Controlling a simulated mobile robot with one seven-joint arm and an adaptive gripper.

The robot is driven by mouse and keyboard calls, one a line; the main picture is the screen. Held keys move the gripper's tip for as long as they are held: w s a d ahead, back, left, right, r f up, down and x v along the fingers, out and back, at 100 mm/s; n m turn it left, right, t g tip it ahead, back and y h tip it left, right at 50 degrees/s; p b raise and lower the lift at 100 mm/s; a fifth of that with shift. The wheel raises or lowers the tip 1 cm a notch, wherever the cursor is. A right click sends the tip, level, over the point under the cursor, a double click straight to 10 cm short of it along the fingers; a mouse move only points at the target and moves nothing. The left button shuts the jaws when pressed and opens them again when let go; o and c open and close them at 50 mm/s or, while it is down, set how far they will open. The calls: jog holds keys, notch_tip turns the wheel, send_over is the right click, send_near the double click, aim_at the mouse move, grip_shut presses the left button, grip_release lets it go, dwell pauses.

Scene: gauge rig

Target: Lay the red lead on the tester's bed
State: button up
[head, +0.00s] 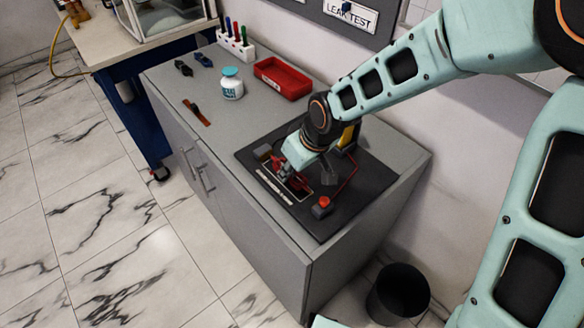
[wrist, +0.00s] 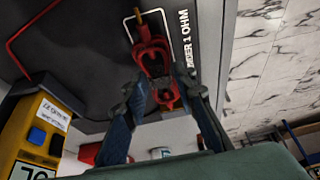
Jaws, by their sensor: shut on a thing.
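My gripper (head: 287,174) is low over the dark tester board on the grey cabinet. In the wrist view my gripper (wrist: 162,92) is shut on the red lead (wrist: 152,55), a red clip with a brass-coloured tip pointing away from the fingers. The lead also shows as red bits beside the fingers in the head view (head: 280,166). The tester's bed (head: 280,190) is a white-outlined area under the gripper, beside white lettering; its outline shows around the clip's tip (wrist: 127,28). I cannot tell whether the clip touches the bed. The yellow tester (head: 348,136) stands behind, partly hidden by my arm.
A box with a red button (head: 322,207) and a thin red wire (head: 345,182) are right of the bed. A red tray (head: 282,77), white jar (head: 231,84) and pen rack (head: 236,47) stand farther back. A black bin (head: 399,293) is on the floor.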

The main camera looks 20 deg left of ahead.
jog(key=shift+f+b, duration=0.75)
jog(key=shift+f, duration=0.2)
jog(key=o, duration=1.7)
jog(key=shift+r, duration=0.1)
notch_tip(320, 180, up, 8)
jog(key=p, duration=0.7)
